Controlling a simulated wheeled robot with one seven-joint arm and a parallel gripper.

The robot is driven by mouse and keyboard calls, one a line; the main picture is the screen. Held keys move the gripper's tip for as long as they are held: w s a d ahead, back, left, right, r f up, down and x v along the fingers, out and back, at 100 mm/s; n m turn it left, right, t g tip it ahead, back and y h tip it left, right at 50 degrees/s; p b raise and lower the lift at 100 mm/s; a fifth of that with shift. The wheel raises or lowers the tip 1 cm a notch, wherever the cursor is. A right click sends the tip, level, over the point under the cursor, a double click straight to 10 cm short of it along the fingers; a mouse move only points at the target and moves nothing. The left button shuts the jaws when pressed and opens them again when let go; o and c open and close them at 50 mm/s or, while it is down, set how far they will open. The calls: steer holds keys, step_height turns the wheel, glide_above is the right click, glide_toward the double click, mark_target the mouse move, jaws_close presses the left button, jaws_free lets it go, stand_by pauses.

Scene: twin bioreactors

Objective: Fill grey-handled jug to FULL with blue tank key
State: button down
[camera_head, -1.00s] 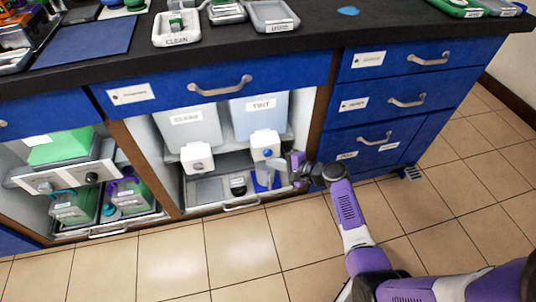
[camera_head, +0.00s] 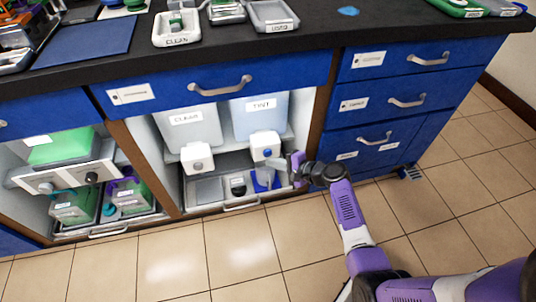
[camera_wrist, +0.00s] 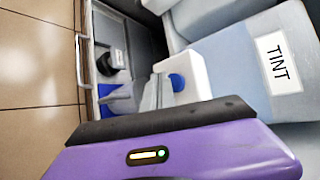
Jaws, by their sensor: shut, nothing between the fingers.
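The TINT tank (camera_head: 261,115) is pale blue and stands on the shelf of the open cabinet. Its white tap block (camera_head: 265,145) carries the blue key (camera_wrist: 177,82), a round knob. My gripper (camera_head: 279,162) is shut and empty, with its fingertips in front of the block and close to the key; I cannot tell if they touch it.
The CLEAR tank (camera_head: 190,125) with a white tap stands to the left. A dark-topped container (camera_head: 238,187) sits in the pull-out tray below. Green jugs (camera_head: 75,207) stand in the left cabinet. Blue drawers (camera_head: 385,145) are on the right; the floor in front is clear.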

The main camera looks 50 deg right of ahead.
steer(key=shift+w+d, duration=0.1)
steer(key=shift+w+d, duration=0.15)
steer(key=shift+w, duration=0.1)
steer(key=shift+w+d+b, duration=0.3)
steer(key=shift+w, duration=0.15)
stand_by(7.2)
